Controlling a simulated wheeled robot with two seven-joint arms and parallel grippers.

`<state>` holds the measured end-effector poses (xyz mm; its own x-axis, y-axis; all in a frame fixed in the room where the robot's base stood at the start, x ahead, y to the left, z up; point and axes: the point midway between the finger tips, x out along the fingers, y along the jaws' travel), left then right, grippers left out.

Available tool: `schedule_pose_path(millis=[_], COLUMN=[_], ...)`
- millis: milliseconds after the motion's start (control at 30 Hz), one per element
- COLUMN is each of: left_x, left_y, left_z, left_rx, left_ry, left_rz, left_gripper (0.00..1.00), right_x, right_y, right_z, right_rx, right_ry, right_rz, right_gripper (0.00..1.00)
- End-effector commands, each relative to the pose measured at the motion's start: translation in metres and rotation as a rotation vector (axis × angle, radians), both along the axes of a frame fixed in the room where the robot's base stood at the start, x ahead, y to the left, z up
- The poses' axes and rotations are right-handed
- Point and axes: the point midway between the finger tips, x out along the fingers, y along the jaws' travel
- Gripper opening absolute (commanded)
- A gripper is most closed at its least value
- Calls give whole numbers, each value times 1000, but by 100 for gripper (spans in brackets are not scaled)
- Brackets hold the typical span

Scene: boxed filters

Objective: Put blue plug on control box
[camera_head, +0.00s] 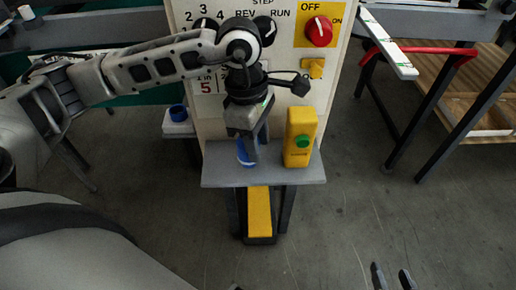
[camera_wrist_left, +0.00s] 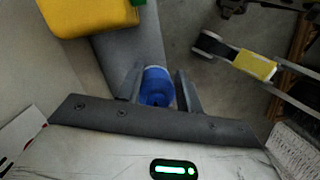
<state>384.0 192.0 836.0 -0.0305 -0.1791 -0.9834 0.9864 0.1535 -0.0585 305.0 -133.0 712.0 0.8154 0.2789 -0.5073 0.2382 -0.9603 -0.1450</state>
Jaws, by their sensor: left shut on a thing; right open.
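My left gripper (camera_head: 250,154) is shut on the blue plug (camera_head: 243,153), just above or at the grey shelf on the front of the machine; I cannot tell if the plug touches the shelf. In the left wrist view the plug (camera_wrist_left: 156,86) sits between the two fingers of the left gripper (camera_wrist_left: 158,94). A yellow box with a green button (camera_head: 300,137), likely the control box, stands upright on the shelf, right of the plug. Its yellow body (camera_wrist_left: 85,14) also shows in the left wrist view. My right gripper (camera_head: 392,278) is open and empty, low at the right over the floor.
The grey shelf (camera_head: 220,178) juts from the machine panel (camera_head: 340,25) with its red and yellow switches. A yellow pedal (camera_head: 259,212) is below. A table (camera_head: 480,75) stands right; the floor between is clear.

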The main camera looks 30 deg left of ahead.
Motion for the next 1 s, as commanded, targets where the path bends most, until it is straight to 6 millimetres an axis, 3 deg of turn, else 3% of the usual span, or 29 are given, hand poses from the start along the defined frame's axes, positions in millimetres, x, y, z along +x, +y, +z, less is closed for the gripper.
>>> schedule_pose_path(millis=[233, 633, 667, 733, 1000], left_x=[3, 4, 4, 4, 4], left_y=[2, 2, 2, 2, 2], left_z=[-33, -41, -40, -39, -38], left_rx=[1, 0, 0, 0, 0], left_ry=[3, 0, 0, 0, 0], left_rz=[-1, -1, 0, 0, 0], left_gripper=[0, 0, 41, 58, 58], right_x=[0, 0, 0, 0, 0], right_y=[0, 0, 0, 0, 0], right_z=[3, -4, -3, -2, 0], right_rx=[1, 0, -1, -1, 0], right_ry=[0, 0, 0, 0, -2], right_rz=[-1, 0, 1, 1, 0], right_gripper=[43, 43, 43, 43, 43])
